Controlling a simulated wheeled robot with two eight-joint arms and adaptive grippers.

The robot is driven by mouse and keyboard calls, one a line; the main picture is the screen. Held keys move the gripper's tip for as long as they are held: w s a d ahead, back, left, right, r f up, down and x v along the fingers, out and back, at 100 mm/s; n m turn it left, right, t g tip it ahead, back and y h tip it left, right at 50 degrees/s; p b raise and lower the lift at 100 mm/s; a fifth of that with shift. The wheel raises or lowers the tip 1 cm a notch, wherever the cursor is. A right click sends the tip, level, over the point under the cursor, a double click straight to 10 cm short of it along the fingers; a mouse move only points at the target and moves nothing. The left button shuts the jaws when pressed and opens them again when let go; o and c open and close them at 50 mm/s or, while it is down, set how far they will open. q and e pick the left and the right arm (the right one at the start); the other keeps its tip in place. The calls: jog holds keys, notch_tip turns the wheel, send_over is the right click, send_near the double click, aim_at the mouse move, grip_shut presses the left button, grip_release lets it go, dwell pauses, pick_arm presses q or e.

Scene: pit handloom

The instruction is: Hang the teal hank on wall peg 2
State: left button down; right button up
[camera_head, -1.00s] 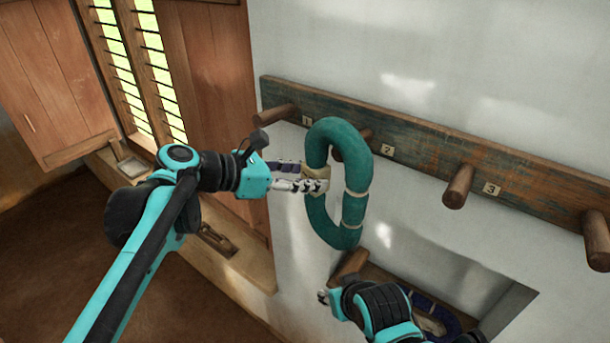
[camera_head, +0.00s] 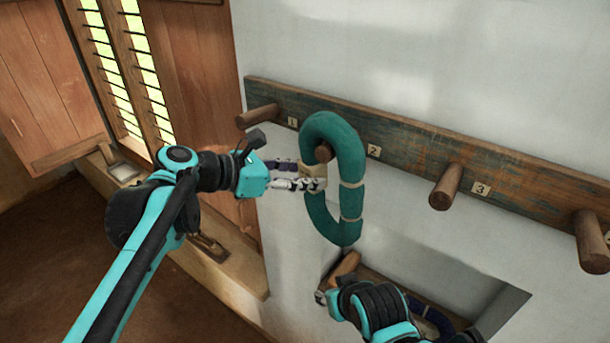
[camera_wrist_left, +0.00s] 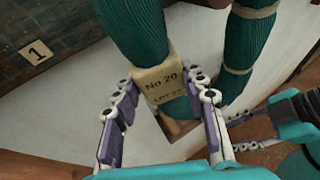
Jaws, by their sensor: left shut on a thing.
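The teal hank (camera_head: 352,170) is a thick upright loop with pale ties, in front of the wall rail. My left gripper (camera_head: 312,180) is shut on its cream paper band at the loop's left side. In the left wrist view the gripper (camera_wrist_left: 162,92) has a finger either side of the printed band (camera_wrist_left: 158,82) on the teal hank (camera_wrist_left: 135,30). Peg 2 (camera_head: 323,153) shows its round end in the upper part of the loop's opening; its shaft is hidden, and how deep it sits I cannot tell. My right gripper (camera_head: 323,298) is low by the niche; its jaws are unclear.
The rail (camera_head: 410,147) carries peg 1 (camera_head: 257,116) to the left and peg 3 (camera_head: 446,187) to the right, both bare. Number plate 2 (camera_head: 373,150) is right of the hank. A wall niche (camera_head: 470,275) below holds a dark blue hank (camera_head: 432,318). A shuttered window is at left.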

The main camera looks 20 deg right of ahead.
pick_arm(q)
jog(key=shift+w+a+f, duration=0.1)
jog(key=shift+f, duration=0.3)
jog(key=c, duration=1.2)
grip_release()
jog(key=o, duration=0.4)
jog(key=shift+w, duration=0.2)
jog(key=shift+w+f, duration=0.1)
jog(key=shift+w, duration=0.4)
jog(key=shift+s+a, duration=0.1)
jog(key=shift+s, duration=0.2)
jog(key=v, duration=1.1)
jog(key=s+a+f+m+t+y+b, duration=0.1)
jog(key=s+a+f+m+y+b, duration=0.3)
jog(key=f+b, duration=0.6)
jog(key=s+a+f+m+t+y+b, duration=0.2)
jog(key=a+f+m+b, duration=0.7)
jog(key=f, duration=2)
jog(key=s+a+f+m+t+y+b, duration=0.1)
jog(key=s+a+f+m+y+b, duration=0.5)
jog(key=f, duration=1.4)
jog(key=shift+a+f+m+y+b, duration=0.1)
jog(key=shift+a+m+y+b, duration=0.25)
jog(key=shift+a+b, duration=1.05)
jog(key=shift+a+f+m+y+b, duration=0.1)
jog(key=shift+a+m+y+b, duration=0.25)
jog(key=shift+b, duration=2)
pick_arm(e)
notch_tip(320, 180, down, 33)
jog(key=shift+w, duration=0.35)
